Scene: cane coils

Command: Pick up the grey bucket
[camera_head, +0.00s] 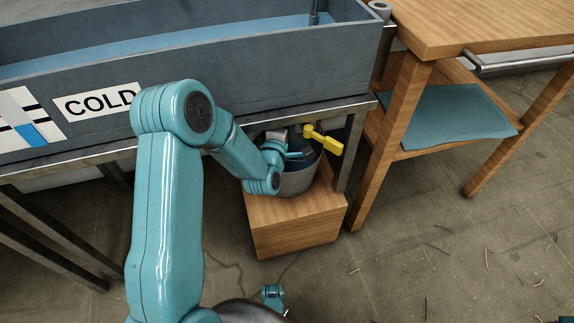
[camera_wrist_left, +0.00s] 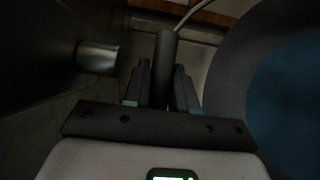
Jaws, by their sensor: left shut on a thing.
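The grey bucket (camera_head: 299,182) stands on a wooden box under the tank's edge, partly hidden by my left arm and wrist. In the left wrist view the bucket (camera_wrist_left: 228,75) fills the right side, with a dark blue inside. My left gripper (camera_wrist_left: 163,88) is shut on the dark cylindrical grip (camera_wrist_left: 166,52) of the bucket's handle, with the thin wire of the handle (camera_wrist_left: 190,14) running up from it. In the head view the gripper's fingers are hard to make out beside the bucket.
The grey tank (camera_head: 260,65), labelled COLD, overhangs the bucket. A yellow tap lever (camera_head: 323,140) sticks out above the bucket. A metal pipe end (camera_wrist_left: 98,57) is left of the grip. The wooden box (camera_head: 295,228) is underneath. A wooden table (camera_head: 470,25) stands right; floor in front is open.

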